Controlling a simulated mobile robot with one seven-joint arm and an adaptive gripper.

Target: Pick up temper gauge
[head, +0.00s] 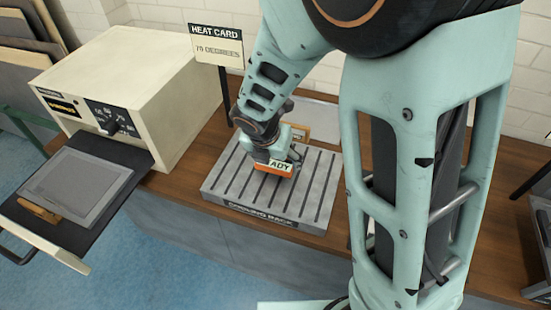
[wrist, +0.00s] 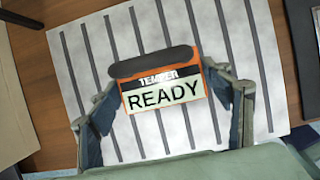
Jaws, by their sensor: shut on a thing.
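The temper gauge (head: 276,167) is a small orange block with a dark top bar and a pale label. In the wrist view the gauge (wrist: 165,93) reads "TEMPER READY". My gripper (head: 281,160) reaches down over the slotted grey rack (head: 235,187) and is shut on the gauge. In the wrist view the fingers of my gripper (wrist: 168,98) sit on its left and right sides. The gauge is at or just above the rack; I cannot tell whether it touches the slats.
A cream oven (head: 130,85) stands at the left, its dark door open with a grey plate (head: 80,185) on it. A heat card sign (head: 217,45) reading "70 degrees" stands behind the rack. The wooden bench (head: 185,182) is bare between oven and rack.

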